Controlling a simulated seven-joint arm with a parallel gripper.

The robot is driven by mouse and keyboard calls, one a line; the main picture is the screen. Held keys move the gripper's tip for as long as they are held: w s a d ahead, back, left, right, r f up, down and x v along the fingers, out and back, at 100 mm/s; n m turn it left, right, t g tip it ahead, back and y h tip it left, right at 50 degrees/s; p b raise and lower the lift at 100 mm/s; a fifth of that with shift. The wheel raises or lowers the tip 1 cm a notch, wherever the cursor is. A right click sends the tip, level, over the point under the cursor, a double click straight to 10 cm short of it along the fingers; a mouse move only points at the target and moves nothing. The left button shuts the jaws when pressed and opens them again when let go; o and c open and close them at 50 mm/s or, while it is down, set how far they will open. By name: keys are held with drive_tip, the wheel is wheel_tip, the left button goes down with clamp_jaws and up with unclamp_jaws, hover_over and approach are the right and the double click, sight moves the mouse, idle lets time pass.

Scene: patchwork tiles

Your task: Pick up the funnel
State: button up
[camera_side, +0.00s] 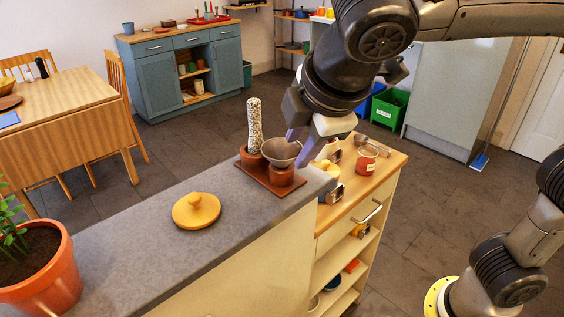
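The funnel (279,153) looks like a grey-brown cone with a wide mouth facing up. It sits over a small terracotta pot (280,175) on a reddish-brown tray (258,180) on the grey counter. My gripper (299,146) is at the funnel's right rim, pointing down. Its purple fingers look spread apart, one near the back of the rim and one just to the right. I cannot tell whether either finger touches the funnel. The funnel's lower end is hidden in the pot.
A tall speckled cylinder (254,125) stands in another terracotta pot close left of the funnel. A yellow lid (196,210) lies on the counter (130,235). A red-labelled jar (367,158) and other small items stand on the wooden top at right. A potted plant (38,265) is front left.

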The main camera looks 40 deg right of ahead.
sight(285, 163)
drive_tip(key=x, duration=0.5)
drive_tip(key=shift+w+a, duration=0.15)
drive_tip(key=shift+w, duration=0.05)
clamp_jaws()
